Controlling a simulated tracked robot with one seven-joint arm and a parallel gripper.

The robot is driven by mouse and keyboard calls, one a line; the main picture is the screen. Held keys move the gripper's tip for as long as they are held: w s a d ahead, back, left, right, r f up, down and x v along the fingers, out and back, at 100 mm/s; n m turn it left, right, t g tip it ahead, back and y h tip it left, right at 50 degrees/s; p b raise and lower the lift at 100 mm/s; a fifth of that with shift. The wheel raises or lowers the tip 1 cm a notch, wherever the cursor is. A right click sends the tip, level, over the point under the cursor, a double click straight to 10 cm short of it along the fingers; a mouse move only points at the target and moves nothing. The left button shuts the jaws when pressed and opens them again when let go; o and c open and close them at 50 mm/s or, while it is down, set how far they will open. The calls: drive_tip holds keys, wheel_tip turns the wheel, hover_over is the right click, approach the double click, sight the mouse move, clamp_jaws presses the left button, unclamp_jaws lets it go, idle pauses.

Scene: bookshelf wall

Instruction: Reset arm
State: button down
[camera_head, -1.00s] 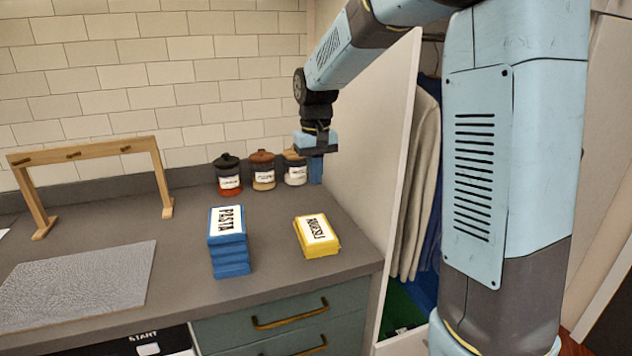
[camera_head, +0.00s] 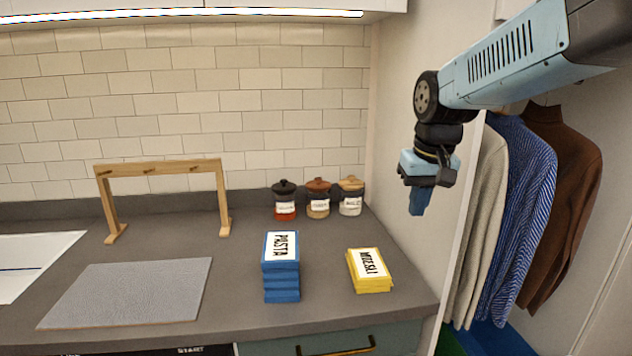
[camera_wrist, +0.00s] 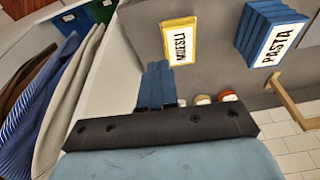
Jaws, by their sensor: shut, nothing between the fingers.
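My gripper (camera_head: 419,201) hangs in the air at the right in the head view, in front of the white side panel between counter and wardrobe. Its blue fingers point down and are shut with nothing between them. The fingers (camera_wrist: 156,88) also show in the wrist view, side by side. My arm reaches in from the upper right. The gripper is apart from the counter and from everything on it.
On the grey counter (camera_head: 225,290) stand a stack of blue pasta boxes (camera_head: 281,284), yellow muesli boxes (camera_head: 370,270), three lidded jars (camera_head: 318,200), a wooden rack (camera_head: 160,168) and a grey mat (camera_head: 130,292). Clothes (camera_head: 517,215) hang in the wardrobe at the right.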

drive_tip(key=s+d+m+t, duration=0.1)
drive_tip(key=s+d+t, duration=0.2)
drive_tip(key=s, duration=1.1)
drive_tip(key=shift+d+f, duration=0.2)
drive_tip(key=shift+d, duration=0.15)
